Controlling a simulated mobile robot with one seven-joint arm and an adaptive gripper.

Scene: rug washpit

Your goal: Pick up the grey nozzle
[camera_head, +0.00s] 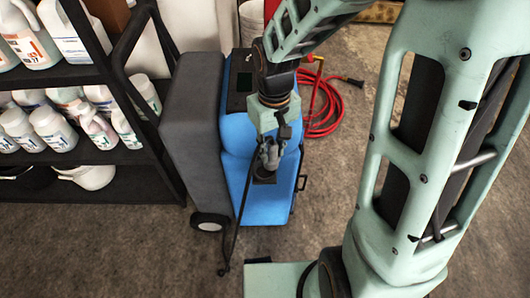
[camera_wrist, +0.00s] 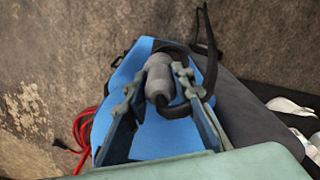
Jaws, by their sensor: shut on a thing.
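The grey nozzle (camera_wrist: 158,80) is a stubby grey cylinder with a black hose or cord curving from it. In the wrist view it sits between the two fingers of my gripper (camera_wrist: 164,88), which is shut on it. In the head view my gripper (camera_head: 269,150) points down over the top of a blue and grey machine (camera_head: 238,135). The nozzle shows there as a small grey shape (camera_head: 271,157) at the fingertips, partly covered by them. I cannot tell whether the nozzle still touches the machine.
A thin black hose (camera_head: 235,222) runs down the machine's front to the floor. A red hose (camera_head: 326,108) lies coiled on the floor to the right. A black shelf (camera_head: 90,158) with several white bottles stands at left. The concrete floor (camera_head: 120,250) in front is clear.

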